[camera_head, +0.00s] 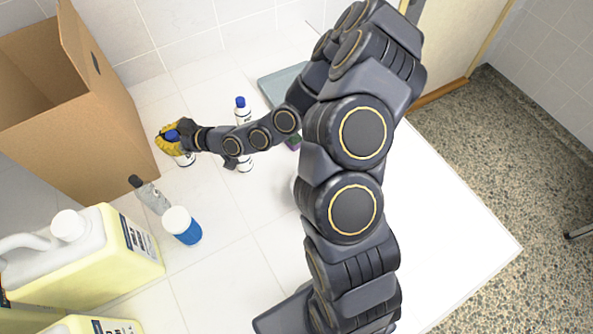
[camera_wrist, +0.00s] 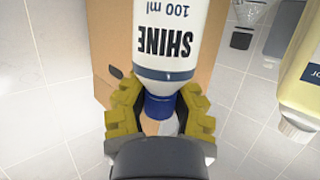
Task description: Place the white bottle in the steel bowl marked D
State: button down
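A white bottle with a blue cap (camera_head: 185,159) is at my gripper (camera_head: 172,138) in the head view, beside the cardboard box. In the wrist view the white bottle (camera_wrist: 178,35) reads SHINE 100 ml. Its blue cap (camera_wrist: 160,106) lies between the yellow fingers of my gripper (camera_wrist: 160,98), whose tips are at the bottle's shoulder. Narrow gaps show beside the cap, and I cannot tell whether the fingers press on the bottle. I cannot make out a steel bowl marked D; my arm covers much of the table.
An open cardboard box (camera_head: 110,125) stands at the left. A grey bottle (camera_head: 150,195), a blue-and-white container (camera_head: 182,226) and a large yellow jug (camera_head: 105,262) stand nearer. Another blue-capped white bottle (camera_head: 242,115) is partly behind my forearm. A grey-blue flat item (camera_head: 280,85) lies at the back.

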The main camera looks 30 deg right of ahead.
jog(key=w+d+r+m+t+h, duration=0.4)
jog(key=w+d+r+m+h, duration=0.25)
jog(key=d+r, duration=0.4)
jog(key=d+r+m+h, duration=0.2)
jog(key=d+h, duration=0.1)
jog(key=d, duration=1)
jog(key=s+d+f+n+y, duration=0.3)
jog(key=s+d+f, duration=0.3)
jog(key=s+f, duration=0.15)
jog(key=s+a+f+n+g+y, duration=0.1)
jog(key=s+a+f+n+y, duration=0.2)
jog(key=s, duration=0.5)
jog(key=s+a+f+n+g+y, duration=0.1)
jog(key=s+a+f+g+y, duration=0.15)
jog(key=s+f, duration=0.45)
jog(key=shift+t+h, duration=0.3)
jog(key=shift+t, duration=0.05)
jog(key=shift+s+a+f, duration=0.1)
jog(key=shift+s+f, duration=0.15)
jog(key=shift+f, duration=0.5)
jog(key=shift+s+f, duration=0.3)
jog(key=shift+f, duration=0.5)
jog(key=shift+s+a+f, duration=0.1)
jog(key=shift+s+f, duration=0.15)
jog(key=shift+f, duration=0.5)
